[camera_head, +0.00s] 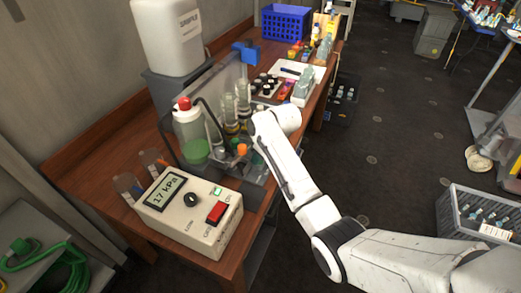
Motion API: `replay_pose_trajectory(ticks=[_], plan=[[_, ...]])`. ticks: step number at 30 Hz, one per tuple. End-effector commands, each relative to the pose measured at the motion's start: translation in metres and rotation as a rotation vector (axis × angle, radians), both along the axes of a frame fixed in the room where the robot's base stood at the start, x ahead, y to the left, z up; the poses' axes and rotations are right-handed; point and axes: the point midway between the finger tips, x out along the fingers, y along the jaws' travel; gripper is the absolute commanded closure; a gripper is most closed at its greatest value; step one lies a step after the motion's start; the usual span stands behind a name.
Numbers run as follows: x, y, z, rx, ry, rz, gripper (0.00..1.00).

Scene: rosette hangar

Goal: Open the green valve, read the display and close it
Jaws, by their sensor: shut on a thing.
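The display (166,190) on the cream control box (188,217) reads 17 kPa. The box stands at the near end of the wooden bench. My white arm reaches in from the lower right, and its wrist (281,120) is over the bench's right edge, beside the glassware. My gripper's fingers are hidden behind my own arm, so what they hold does not show. An orange knob (241,149) shows just left of my arm, with a small green patch close by. I cannot tell whether that patch is the green valve.
A red-capped bottle (190,135) with green liquid stands left of my arm, near several glass cylinders. The box carries a black knob and a red switch (217,211). A blue crate (286,22) is at the back. A grey crate (456,216) stands on the floor at right.

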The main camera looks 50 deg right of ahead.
Motion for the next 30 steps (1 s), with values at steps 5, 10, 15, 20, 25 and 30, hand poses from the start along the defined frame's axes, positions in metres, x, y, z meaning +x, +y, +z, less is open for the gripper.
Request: replay_pose_trajectory(ticks=[5,10,15,20,25,30], plan=[[0.0007,0.0022,0.0026,0.0,-0.001,-0.145,0.95],[0.0007,0.0027,0.0016,0.0,0.0,-0.262,0.95],[0.0011,0.0023,0.0016,0.0,-0.002,-0.344,0.95],[0.0013,0.0025,0.0014,-0.001,-0.002,-0.388,0.95],[0.0012,0.0022,0.0011,-0.001,-0.002,-0.408,0.95],[0.0013,0.0022,0.0009,-0.001,-0.002,-0.413,0.95]])
